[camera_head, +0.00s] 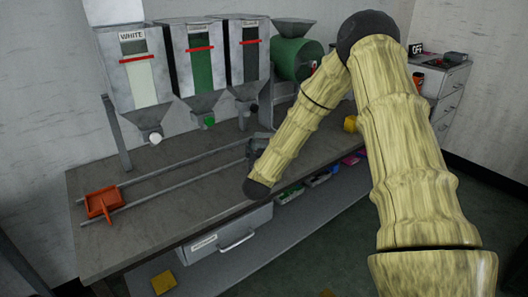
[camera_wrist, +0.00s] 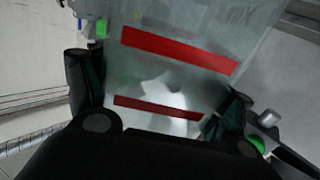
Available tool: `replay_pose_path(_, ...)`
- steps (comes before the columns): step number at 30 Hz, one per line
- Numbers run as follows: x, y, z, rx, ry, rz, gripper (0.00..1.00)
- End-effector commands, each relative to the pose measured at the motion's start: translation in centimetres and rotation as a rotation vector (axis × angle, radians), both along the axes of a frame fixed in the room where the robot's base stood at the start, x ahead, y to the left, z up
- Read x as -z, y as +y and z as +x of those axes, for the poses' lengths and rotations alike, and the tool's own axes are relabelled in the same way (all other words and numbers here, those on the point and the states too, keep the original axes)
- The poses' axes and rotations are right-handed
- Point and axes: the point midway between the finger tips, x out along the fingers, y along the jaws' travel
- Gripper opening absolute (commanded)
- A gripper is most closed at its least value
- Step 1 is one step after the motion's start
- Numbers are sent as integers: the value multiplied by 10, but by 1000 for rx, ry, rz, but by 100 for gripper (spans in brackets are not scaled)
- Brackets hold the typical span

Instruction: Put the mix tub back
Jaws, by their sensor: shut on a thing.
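In the wrist view, a clear tub (camera_wrist: 165,72) with two red bands stands between the fingers of my gripper (camera_wrist: 160,100), which is shut on it. This looks like the mix tub. A whitish patch shows through its wall, and I cannot tell whether that is contents or a reflection. In the head view, my gripper (camera_head: 260,143) is mostly hidden behind my forearm, over the bench below the hoppers. The tub cannot be made out there.
Hoppers, one labelled WHITE (camera_head: 140,75), stand along the back of the bench (camera_head: 180,210), with outlets hanging low. A green machine (camera_head: 296,58) stands to their right. An orange tray (camera_head: 102,203) sits on two rails at left. The front left bench top is clear.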

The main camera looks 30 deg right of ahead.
Motion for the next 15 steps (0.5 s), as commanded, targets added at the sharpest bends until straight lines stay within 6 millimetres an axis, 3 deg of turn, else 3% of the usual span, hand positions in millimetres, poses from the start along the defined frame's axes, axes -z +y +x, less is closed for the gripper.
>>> replay_pose_path(6,2,-11,21,-2,0,0,36)
replay_pose_path(15,17,-12,23,-2,2,0,36)
